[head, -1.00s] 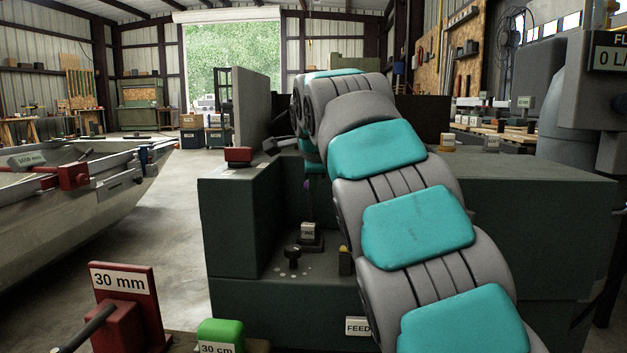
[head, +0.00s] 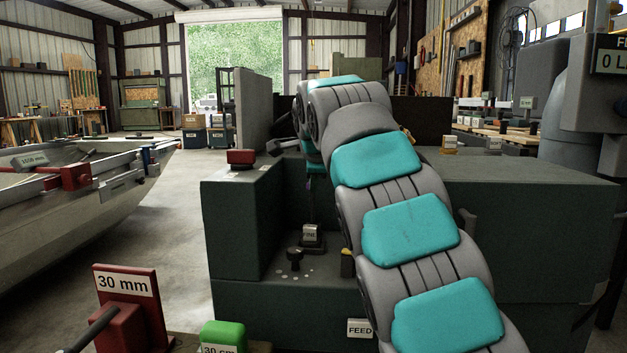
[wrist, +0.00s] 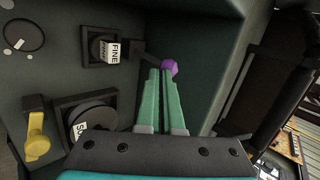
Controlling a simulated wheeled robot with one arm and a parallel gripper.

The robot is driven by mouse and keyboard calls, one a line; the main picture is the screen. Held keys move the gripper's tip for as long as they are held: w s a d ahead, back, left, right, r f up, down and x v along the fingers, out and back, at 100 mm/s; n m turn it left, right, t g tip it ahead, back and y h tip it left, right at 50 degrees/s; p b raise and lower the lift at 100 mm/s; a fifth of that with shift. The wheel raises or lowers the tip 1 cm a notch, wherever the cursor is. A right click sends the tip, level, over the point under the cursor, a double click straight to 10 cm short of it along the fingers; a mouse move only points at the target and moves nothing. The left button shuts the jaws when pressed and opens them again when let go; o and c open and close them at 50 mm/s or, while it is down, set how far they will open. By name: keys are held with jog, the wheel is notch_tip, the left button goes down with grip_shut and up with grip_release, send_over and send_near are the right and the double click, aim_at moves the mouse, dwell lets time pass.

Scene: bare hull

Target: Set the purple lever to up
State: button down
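Whether the tips touch the knob is hard to tell.
In the wrist view a yellow-handled lever (wrist: 37,140) and a round dial (wrist: 92,120) lie left of my fingers. The machine's side wall (wrist: 225,80) is close on the right. In the head view a black knob (head: 294,256) stands near the FINE block.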

jog(key=w+r+g+p, duration=0.1)
jog(key=p, duration=0.4)
jog(key=w+g+p, duration=0.1)
jog(key=w+p, duration=0.1)
jog(key=p, duration=0.3)
jog(key=shift+r, duration=0.35)
jog(key=w+p, duration=0.1)
jog(key=p, duration=0.2)
jog(key=shift+g, duration=0.4)
jog(key=shift+w+d+f+p, duration=0.1)
jog(key=shift+w+f+p, duration=0.05)
jog(key=shift+w+p, duration=0.5)
jog(key=shift+s, duration=0.1)
